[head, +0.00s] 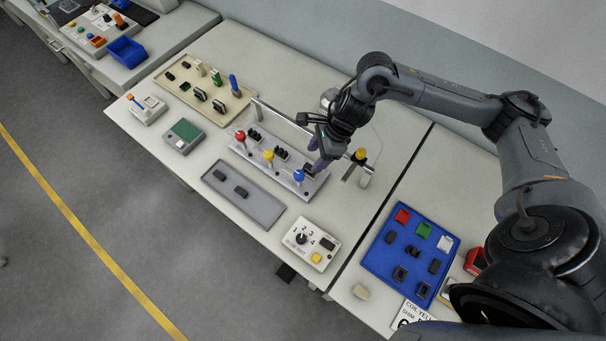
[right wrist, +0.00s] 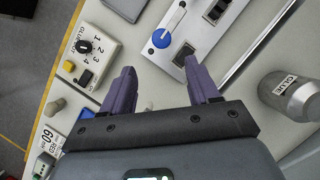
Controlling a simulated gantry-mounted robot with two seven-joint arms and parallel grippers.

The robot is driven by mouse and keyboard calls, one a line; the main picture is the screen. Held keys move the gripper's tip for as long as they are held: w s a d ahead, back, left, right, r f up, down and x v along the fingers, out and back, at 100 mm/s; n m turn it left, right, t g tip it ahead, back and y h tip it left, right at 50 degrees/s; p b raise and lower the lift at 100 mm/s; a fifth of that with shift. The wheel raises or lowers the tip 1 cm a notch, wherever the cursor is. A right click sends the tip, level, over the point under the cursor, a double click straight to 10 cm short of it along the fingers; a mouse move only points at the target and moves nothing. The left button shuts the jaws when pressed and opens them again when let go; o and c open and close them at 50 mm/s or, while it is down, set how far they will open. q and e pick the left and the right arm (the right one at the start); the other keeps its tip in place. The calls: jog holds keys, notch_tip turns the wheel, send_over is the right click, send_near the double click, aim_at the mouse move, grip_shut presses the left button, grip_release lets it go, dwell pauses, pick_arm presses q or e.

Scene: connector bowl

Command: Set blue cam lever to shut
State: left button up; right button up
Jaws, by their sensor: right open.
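The blue cam lever (head: 298,176) stands on the front right end of a grey fixture plate (head: 240,149), in line with a red and a yellow lever. In the right wrist view the blue knob (right wrist: 161,38) shows with its pale arm pointing to the upper right. My right gripper (head: 318,163) is just right of the blue lever, above the plate's right end. In the right wrist view its purple fingers (right wrist: 163,84) are apart with nothing between them, and the blue knob lies beyond them. My left gripper is not in view.
A white selector box (head: 312,243) stands in front of the plate. A grey tray (head: 242,194) lies at front left, and a blue tray (head: 410,250) with parts at right. A metal canister (right wrist: 292,95) and a rail (head: 281,121) stand close to the gripper.

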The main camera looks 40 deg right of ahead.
aim_at(300, 174)
jog(key=x, duration=1)
jog(key=shift+w+f, duration=0.1)
jog(key=shift+w, duration=0.2)
jog(key=shift+a, duration=0.1)
jog(key=c, duration=1)
